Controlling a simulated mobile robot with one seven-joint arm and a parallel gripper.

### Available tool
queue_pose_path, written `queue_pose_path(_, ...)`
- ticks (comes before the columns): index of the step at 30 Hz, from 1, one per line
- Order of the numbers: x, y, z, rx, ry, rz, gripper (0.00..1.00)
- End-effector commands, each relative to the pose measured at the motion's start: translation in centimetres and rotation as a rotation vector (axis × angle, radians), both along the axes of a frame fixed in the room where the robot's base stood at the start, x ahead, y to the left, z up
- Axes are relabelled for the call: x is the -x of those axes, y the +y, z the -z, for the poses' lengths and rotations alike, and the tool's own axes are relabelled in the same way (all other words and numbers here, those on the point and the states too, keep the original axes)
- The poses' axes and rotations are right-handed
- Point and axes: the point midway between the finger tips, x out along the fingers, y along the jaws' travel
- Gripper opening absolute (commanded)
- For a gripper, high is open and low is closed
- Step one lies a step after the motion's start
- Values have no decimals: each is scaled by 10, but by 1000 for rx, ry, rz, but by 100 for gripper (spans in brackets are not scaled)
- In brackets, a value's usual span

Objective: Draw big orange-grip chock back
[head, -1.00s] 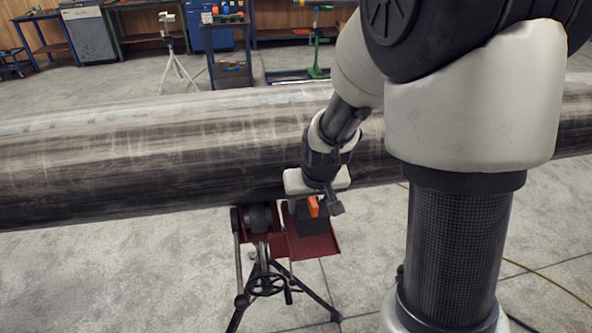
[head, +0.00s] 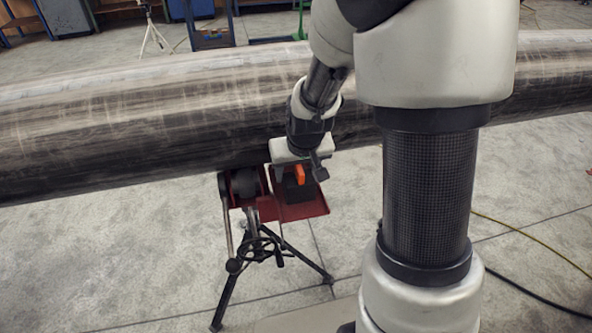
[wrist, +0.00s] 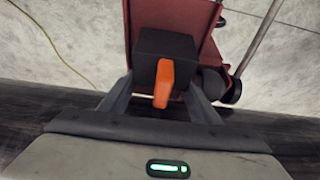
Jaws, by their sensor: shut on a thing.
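The big chock is a dark block (wrist: 150,48) with an upright orange grip (wrist: 162,84). It sits on a dark red tray (head: 302,210) of a tripod stand, close below the pipe (head: 120,140). The orange grip also shows in the head view (head: 299,175). My gripper (wrist: 158,88) is shut on the chock, with one finger on each side of the block and the grip between them. In the head view my gripper (head: 300,160) comes down in front of the pipe and hides part of the block.
A black roller (head: 243,183) stands left of the chock on the same stand. The tripod legs (head: 230,285) spread over concrete floor. A yellow cable (head: 530,245) and a black cable lie at right. Benches stand behind the pipe.

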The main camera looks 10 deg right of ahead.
Motion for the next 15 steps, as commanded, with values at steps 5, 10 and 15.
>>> queue_pose_path(5,-1,0,1,0,-2,0,18)
queue_pose_path(10,-1,0,3,0,-2,0,18)
queue_pose_path(15,-1,0,4,0,-2,0,18)
